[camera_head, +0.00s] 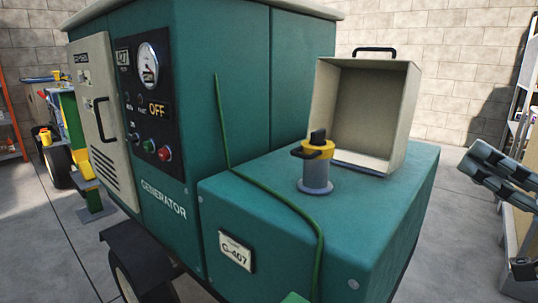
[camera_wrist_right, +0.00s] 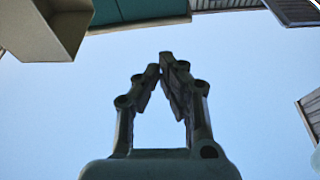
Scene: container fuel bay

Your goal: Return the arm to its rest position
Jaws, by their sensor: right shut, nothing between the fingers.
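My right gripper (camera_head: 473,163) is at the right edge of the head view, to the right of the teal generator (camera_head: 240,200) and apart from it. In the right wrist view, the fingers of my right gripper (camera_wrist_right: 162,62) meet at their tips, with nothing between them. The gripper is shut and empty. My left gripper is not in view.
A yellow and black cap (camera_head: 319,147) sits on a grey filler neck (camera_head: 315,185) on the generator's low deck. Behind it stands an open beige box-shaped cover (camera_head: 365,110) with a black handle. A green cable (camera_head: 270,192) crosses the deck. Shelving stands at far right.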

